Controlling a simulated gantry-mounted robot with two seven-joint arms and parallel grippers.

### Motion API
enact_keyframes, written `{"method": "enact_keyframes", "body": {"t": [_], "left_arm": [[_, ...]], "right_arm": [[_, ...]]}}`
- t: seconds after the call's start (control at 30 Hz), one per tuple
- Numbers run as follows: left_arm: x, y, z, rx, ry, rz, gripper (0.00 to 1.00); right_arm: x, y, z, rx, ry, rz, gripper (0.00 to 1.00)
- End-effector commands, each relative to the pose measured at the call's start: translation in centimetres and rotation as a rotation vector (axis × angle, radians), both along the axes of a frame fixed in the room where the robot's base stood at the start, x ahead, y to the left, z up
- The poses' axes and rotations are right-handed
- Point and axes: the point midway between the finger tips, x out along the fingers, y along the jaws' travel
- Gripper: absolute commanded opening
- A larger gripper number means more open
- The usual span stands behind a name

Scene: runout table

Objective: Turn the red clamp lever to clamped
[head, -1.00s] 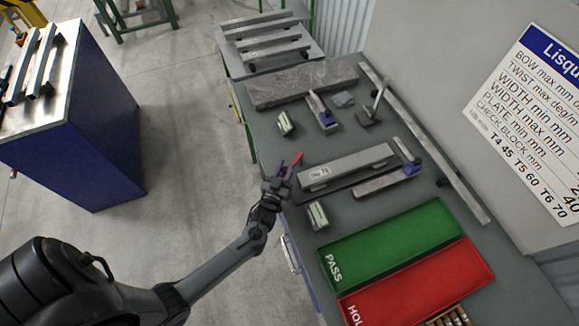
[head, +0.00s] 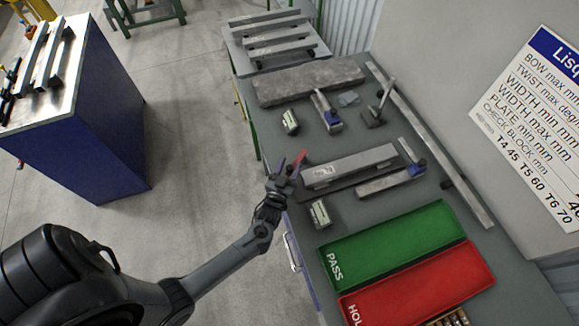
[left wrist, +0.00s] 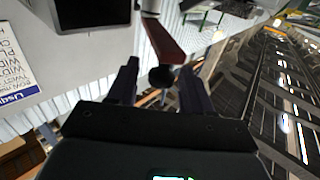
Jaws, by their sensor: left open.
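The red clamp lever (head: 300,157) stands at the near left edge of the work table, beside the end of a grey labelled bar (head: 350,166). In the left wrist view the red lever (left wrist: 164,42) is a tapered arm ending in a dark round knob (left wrist: 161,77). My left gripper (head: 286,166) is at the lever. Its two fingers are apart, and in the wrist view (left wrist: 159,67) the knob appears between them, with gaps on both sides. I cannot tell the lever's clamp state. My right gripper is out of view.
A green PASS tray (head: 345,279) and a red HOLD tray (head: 478,277) lie at the table's front. Small gauges (head: 320,214) and stands (head: 327,112) surround the bar. A grey slab (head: 308,81) lies behind.

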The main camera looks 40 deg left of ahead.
Motion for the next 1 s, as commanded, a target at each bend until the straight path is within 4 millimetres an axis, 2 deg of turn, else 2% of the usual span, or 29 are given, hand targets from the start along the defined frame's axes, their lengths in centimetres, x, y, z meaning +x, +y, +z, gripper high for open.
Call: {"method": "enact_keyframes", "body": {"t": [0.17, 0.63, 0.8, 1.0], "left_arm": [[-1.2, -0.5, -0.2, -0.001, 0.002, 0.0, 0.5], [-8.2, -3.4, -0.2, -0.001, 0.003, 0.0, 0.5], [-9.5, -4.0, -0.1, -0.001, 0.0, 0.0, 0.5], [-10.0, -4.2, 0.0, -0.001, 0.0, 0.0, 0.5]], "right_arm": [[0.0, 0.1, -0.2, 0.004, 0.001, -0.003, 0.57], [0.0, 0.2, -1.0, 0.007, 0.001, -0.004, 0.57], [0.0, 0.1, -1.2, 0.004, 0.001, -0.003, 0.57], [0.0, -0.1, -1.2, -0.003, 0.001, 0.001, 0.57]]}}
